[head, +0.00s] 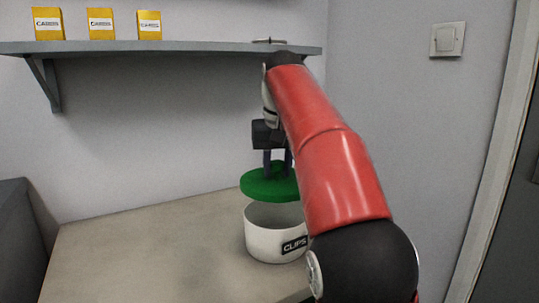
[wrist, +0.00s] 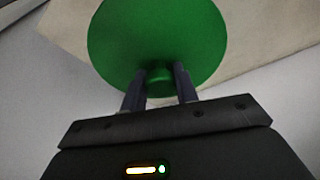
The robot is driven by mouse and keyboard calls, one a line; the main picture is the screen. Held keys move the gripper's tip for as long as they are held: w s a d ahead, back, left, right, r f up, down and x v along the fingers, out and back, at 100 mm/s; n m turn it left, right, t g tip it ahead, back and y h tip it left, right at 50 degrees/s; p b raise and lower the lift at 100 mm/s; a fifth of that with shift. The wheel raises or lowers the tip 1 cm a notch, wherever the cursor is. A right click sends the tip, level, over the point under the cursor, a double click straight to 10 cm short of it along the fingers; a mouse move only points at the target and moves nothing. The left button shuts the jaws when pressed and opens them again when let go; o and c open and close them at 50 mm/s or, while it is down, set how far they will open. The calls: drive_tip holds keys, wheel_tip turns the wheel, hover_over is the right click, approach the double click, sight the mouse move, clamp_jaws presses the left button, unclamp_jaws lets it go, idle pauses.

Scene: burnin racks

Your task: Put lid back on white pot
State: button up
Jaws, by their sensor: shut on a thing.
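The white pot (head: 268,241), labelled "CLIPS", stands upright and open on the table. The green lid (head: 262,187) hangs a little above the pot's rim, roughly level and apart from it. My gripper (head: 278,168) points down and is shut on the lid's knob. In the wrist view the lid (wrist: 155,35) fills the upper middle, and my gripper (wrist: 160,80) has its two fingers on either side of the green knob (wrist: 159,76). The pot is hidden behind the lid in the wrist view. My red arm covers the right part of lid and pot in the head view.
The table (head: 140,250) is bare left of the pot. A grey wall shelf (head: 160,48) above holds three yellow boxes (head: 100,23) and a small flat item (head: 268,41) near my arm. A dark grey block (head: 18,240) stands at the left edge.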

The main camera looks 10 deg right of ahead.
sight(278, 180)
drive_tip(key=shift+w, duration=0.25)
drive_tip(key=shift+f, duration=0.15)
drive_tip(key=shift+s+f, duration=0.15)
drive_tip(key=shift+f, duration=0.55)
drive_tip(key=shift+f+b, duration=1.65)
drive_tip(key=shift+f, duration=0.65)
drive_tip(key=shift+r+p, duration=0.1)
drive_tip(key=shift+p, duration=0.35)
drive_tip(key=shift+f+p, duration=0.2)
drive_tip(key=shift+p, duration=0.15)
drive_tip(key=o, duration=1.5)
drive_tip(key=shift+o, duration=0.2)
